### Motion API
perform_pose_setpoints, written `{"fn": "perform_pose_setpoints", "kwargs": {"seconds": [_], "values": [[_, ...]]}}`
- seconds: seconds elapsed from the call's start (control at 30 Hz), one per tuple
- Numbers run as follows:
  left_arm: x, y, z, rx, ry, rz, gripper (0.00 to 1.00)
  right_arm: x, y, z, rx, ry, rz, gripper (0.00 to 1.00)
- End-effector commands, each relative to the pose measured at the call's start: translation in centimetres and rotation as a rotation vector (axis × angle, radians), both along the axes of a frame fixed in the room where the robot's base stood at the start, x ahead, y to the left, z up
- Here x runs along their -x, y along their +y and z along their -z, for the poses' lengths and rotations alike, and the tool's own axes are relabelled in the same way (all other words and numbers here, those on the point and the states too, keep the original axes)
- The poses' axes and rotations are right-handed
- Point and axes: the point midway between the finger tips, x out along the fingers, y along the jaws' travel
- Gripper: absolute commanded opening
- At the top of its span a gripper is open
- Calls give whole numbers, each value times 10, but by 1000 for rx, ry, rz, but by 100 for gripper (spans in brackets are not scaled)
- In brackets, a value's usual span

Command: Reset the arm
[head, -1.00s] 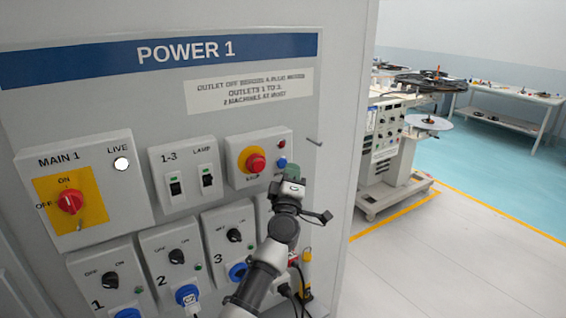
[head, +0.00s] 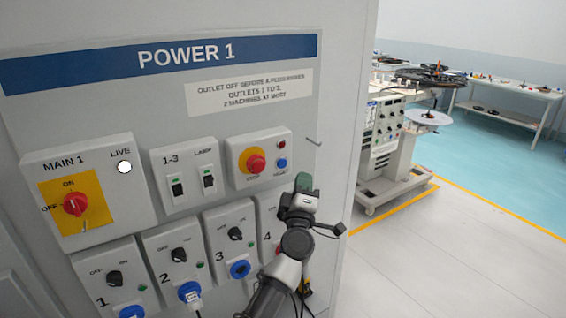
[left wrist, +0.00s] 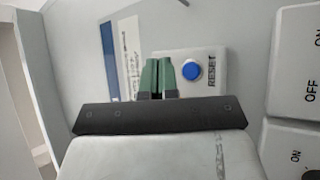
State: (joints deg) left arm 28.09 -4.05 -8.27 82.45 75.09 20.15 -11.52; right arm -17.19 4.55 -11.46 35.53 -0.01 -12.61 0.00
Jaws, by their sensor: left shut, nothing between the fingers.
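My left gripper (head: 304,182) is shut and empty in front of the POWER 1 panel, below and to the right of the stop box in the head view. Its green fingertips also show in the left wrist view (left wrist: 158,76), just left of the blue RESET button (left wrist: 192,71). The blue button shows in the head view (head: 282,163) too, under a small red lamp (head: 282,144) and beside the red stop knob (head: 256,164) on its yellow base. The fingertips appear apart from the button; the exact gap is hard to tell. My right gripper is not in view.
The panel (head: 230,110) carries a red main switch (head: 75,204), a white LIVE lamp (head: 124,167), breakers and numbered outlets. A thin hook (head: 314,141) sticks out above my gripper. A rewind machine (head: 395,140) stands to the right, with clear floor before it.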

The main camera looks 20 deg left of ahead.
Motion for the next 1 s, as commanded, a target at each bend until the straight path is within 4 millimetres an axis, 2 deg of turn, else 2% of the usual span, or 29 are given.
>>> {"fn": "perform_pose_setpoints", "kwargs": {"seconds": [0.6,0.7,0.77,0.87,0.97,1.0], "values": [[0,0,0,0,0,0,0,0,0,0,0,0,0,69],[0,0,8,-11,12,1,0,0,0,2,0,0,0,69],[-1,-1,24,-36,38,3,0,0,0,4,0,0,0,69],[1,-5,74,-114,120,13,0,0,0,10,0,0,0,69],[9,-11,147,-228,242,38,0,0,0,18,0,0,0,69],[15,-13,178,-276,295,51,0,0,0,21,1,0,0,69]]}}
